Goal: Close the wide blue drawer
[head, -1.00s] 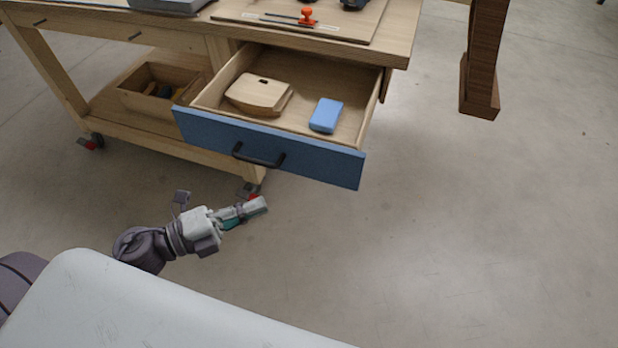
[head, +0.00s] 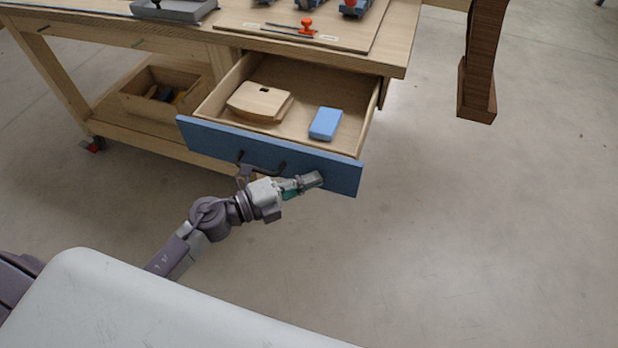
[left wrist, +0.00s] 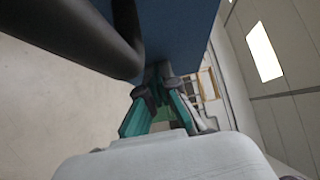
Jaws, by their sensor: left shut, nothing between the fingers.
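The wide drawer with a blue front (head: 215,138) is pulled well out of the wooden workbench (head: 400,50). Its dark handle (head: 262,168) is on the front, left of my fingertips. My left gripper (head: 312,180) is shut and empty, with its fingertips at the lower right part of the blue front. In the left wrist view the fingertips (left wrist: 158,80) are close to the blue front (left wrist: 180,30), with the dark handle (left wrist: 115,45) large at upper left. Contact cannot be told for sure. My right gripper is not in view.
Inside the drawer lie a wooden block (head: 258,102) and a blue box (head: 325,123). A wooden bin (head: 150,90) stands on the lower shelf. A dark wooden leg (head: 482,70) hangs at upper right. Floor to the right is clear.

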